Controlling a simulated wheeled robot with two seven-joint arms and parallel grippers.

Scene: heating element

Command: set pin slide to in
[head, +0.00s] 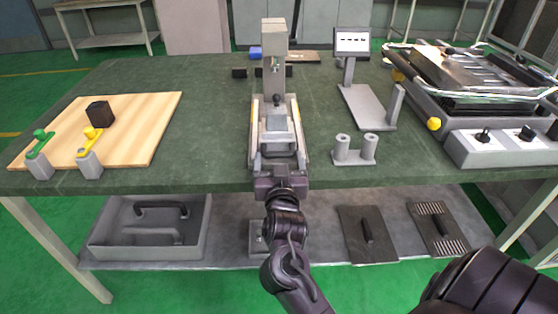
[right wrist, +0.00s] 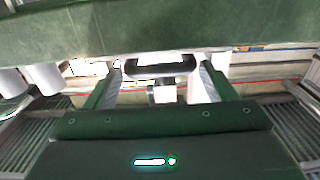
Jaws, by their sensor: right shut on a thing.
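A grey upright device (head: 274,75) stands in the middle of the green table, with a long slide base (head: 278,128) reaching to the front edge and a small black knob on top. My right gripper (head: 279,166) is at the front end of this base, at the table edge. In the right wrist view my right gripper's two fingers (right wrist: 160,80) stand either side of a dark rounded bar (right wrist: 160,67), which I take as the slide's front handle. The gripper is shut on it. The exact contact is hard to see. My left gripper is not in view.
A wooden board (head: 135,125) with green and yellow levers lies left. A grey two-cylinder holder (head: 355,150), a small display stand (head: 350,45) and a press with knobs (head: 490,145) stand right. A lower shelf holds a grey bin (head: 105,225) and dark plates. The table's left-middle is clear.

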